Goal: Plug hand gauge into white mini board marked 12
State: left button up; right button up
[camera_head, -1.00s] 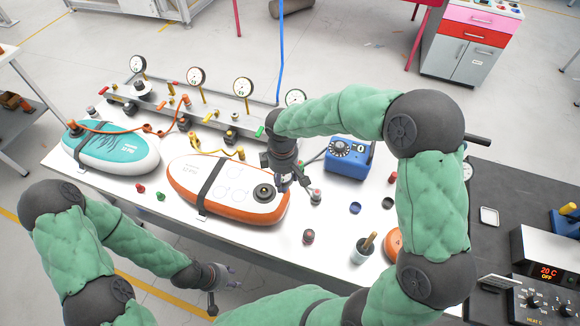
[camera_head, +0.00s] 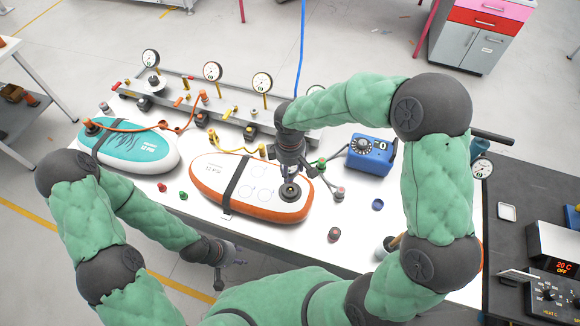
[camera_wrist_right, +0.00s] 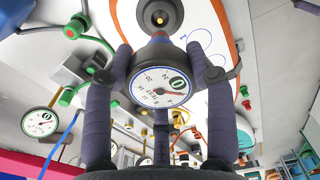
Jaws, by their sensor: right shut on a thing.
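A white board with orange edge and a dark strap (camera_head: 213,178) lies on the table; its printed marking is too small to read surely. Its round dark valve (camera_head: 290,191) is near its right end and shows at the top of the right wrist view (camera_wrist_right: 158,14). My right gripper (camera_head: 289,178) is over the valve, shut on the hand gauge (camera_wrist_right: 160,84), whose white dial faces the wrist camera. The gauge's lower end points at the valve; I cannot tell whether they touch. My left gripper (camera_head: 229,281) is empty in front of the table, fingers apart.
A teal and white board (camera_head: 128,145) lies at the left. A rail with several gauges (camera_head: 212,72) runs behind. A blue box with a dial (camera_head: 371,153) stands right of the gripper. Small caps (camera_head: 334,234) lie on the table.

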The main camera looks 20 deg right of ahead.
jog(key=shift+f+b, duration=1.95)
jog(key=shift+f, duration=0.8)
jog(key=shift+f+b, duration=1)
jog(key=shift+f, duration=0.35)
jog(key=o, duration=1.3)
notch_tip(320, 180, up, 12)
jog(key=shift+s+f, duration=0.1)
